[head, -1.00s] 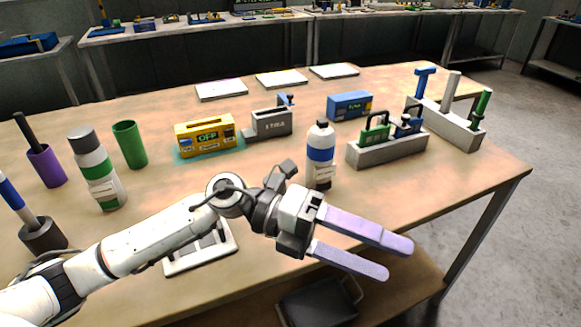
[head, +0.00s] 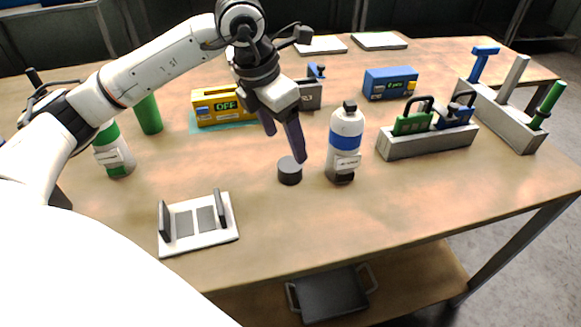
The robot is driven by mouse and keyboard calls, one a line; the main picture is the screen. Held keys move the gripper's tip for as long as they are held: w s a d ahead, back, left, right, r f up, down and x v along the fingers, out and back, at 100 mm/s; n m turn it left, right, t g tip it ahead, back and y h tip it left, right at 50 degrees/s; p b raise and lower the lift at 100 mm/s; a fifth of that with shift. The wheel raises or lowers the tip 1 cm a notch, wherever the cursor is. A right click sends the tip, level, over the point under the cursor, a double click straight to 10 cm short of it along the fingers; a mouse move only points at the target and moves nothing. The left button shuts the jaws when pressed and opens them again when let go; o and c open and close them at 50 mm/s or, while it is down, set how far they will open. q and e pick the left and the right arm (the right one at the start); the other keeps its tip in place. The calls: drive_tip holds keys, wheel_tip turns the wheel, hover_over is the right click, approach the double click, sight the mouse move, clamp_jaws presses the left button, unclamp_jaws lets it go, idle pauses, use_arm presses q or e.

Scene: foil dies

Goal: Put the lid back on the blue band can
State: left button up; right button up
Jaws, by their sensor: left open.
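The blue band can (head: 346,150) is a white bottle-shaped can with a blue band and a narrow dark neck on top. It stands upright on the table, right of centre. A short dark grey cylinder that looks like its lid (head: 290,173) sits on the table just left of the can, apart from it. My left gripper (head: 286,147) points down with its two purple-grey fingers apart and empty. Its nearer fingertip shows just above the lid's top; I cannot tell whether they touch. My right gripper is not in view.
A white plate with dark uprights (head: 184,246) lies at the front left. A green band can (head: 119,163) is partly hidden by my arm. A yellow OFF box (head: 212,107) stands behind my gripper. A grey rack (head: 428,142) with green and blue pieces stands right of the can.

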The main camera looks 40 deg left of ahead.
sight(290, 164)
use_arm(q)
drive_tip(key=x, duration=0.4)
drive_tip(key=shift+f, duration=0.1)
drive_tip(key=shift+a+p+x, duration=0.2)
drive_tip(key=shift+p+x, duration=0.3)
drive_tip(key=shift+x, duration=2.05)
drive_tip(key=shift+s+a, duration=0.1)
drive_tip(key=shift+s, duration=0.05)
drive_tip(key=c, duration=1.1)
